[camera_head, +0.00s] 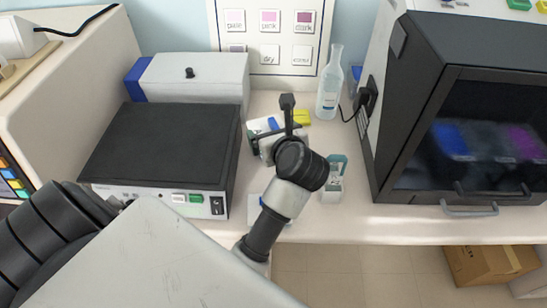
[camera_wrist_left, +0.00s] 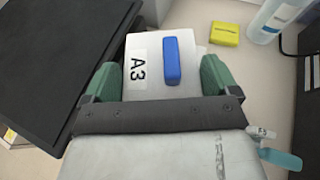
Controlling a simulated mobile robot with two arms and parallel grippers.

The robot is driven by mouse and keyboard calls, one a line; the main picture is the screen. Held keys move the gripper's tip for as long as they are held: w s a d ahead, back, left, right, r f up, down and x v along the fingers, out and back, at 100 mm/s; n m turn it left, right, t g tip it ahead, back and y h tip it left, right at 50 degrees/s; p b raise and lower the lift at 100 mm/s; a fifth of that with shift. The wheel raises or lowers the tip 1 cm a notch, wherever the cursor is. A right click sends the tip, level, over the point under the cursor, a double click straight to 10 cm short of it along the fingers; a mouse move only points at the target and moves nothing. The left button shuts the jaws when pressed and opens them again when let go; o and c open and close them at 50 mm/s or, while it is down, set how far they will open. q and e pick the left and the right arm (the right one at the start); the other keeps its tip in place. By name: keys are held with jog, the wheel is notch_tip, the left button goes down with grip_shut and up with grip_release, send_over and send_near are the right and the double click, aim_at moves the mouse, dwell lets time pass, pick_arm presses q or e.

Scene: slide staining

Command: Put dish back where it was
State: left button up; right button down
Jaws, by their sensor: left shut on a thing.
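The dish is a white block with an "A3" label and a blue handle; it shows in the left wrist view (camera_wrist_left: 150,50) and, partly hidden by my wrist, in the head view (camera_head: 256,124). My left gripper (camera_wrist_left: 160,74) has its green fingers on both sides of the dish and is shut on it. In the head view the left gripper (camera_head: 272,133) is over the counter, just right of the black-topped device. I cannot tell whether the dish touches the counter. My right gripper is not in view.
The black-topped device (camera_head: 165,140) stands close on the left. A yellow block (camera_head: 301,117) and a clear bottle (camera_head: 329,90) stand behind to the right. A small teal-lidded box (camera_head: 333,187) is near the front edge. A dark glass-fronted cabinet (camera_head: 470,135) bounds the right.

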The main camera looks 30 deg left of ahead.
pick_arm(q)
jog(key=f+b, duration=0.2)
jog(key=f, duration=0.2)
jog(key=shift+d+f+b, duration=0.3)
jog(key=shift+f+b, duration=0.05)
jog(key=shift+b, duration=0.05)
jog(key=shift+f, duration=0.25)
notch_tip(320, 180, down, 3)
jog(key=b, duration=0.2)
jog(key=shift+s+a+b, duration=0.1)
jog(key=shift+b, duration=0.25)
jog(key=shift+f, duration=0.15)
jog(key=o, duration=0.7)
jog(key=shift+o, duration=0.7)
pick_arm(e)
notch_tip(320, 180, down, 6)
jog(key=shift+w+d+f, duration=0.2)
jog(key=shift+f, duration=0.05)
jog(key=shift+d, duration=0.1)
